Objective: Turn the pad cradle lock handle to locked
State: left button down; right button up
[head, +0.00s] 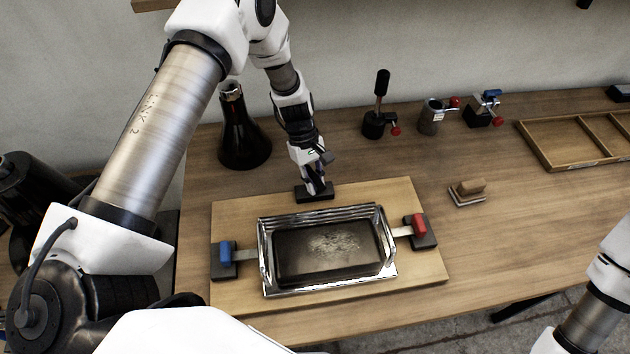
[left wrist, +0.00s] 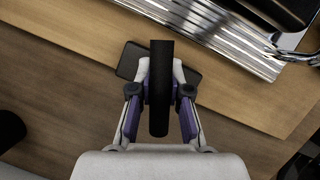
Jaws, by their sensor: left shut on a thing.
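The pad cradle is a chrome-rimmed frame (head: 262,250) around a dark, worn pad (head: 327,248), on a light wooden board (head: 425,270). A black base block (head: 300,196) sits at the board's back edge. My left gripper (head: 316,186) is directly over this block, pointing down. In the left wrist view, my left gripper (left wrist: 160,95) is shut on a black handle (left wrist: 160,70), with a finger on each side; the block (left wrist: 128,62) shows behind it. The gripper mostly hides the handle in the head view. My right gripper is out of view.
A blue clamp handle (head: 226,251) is left of the frame and a red one (head: 419,224) right of it. A dark flask (head: 243,135) stands close left of my left arm. Several small fixtures and a wooden tray (head: 545,160) are at the back right.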

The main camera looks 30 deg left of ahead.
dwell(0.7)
pick_arm(q)
jog(key=c, duration=1.1)
grip_release()
jog(key=shift+a, duration=0.1)
jog(key=shift+c, duration=0.2)
jog(key=v, duration=1.2)
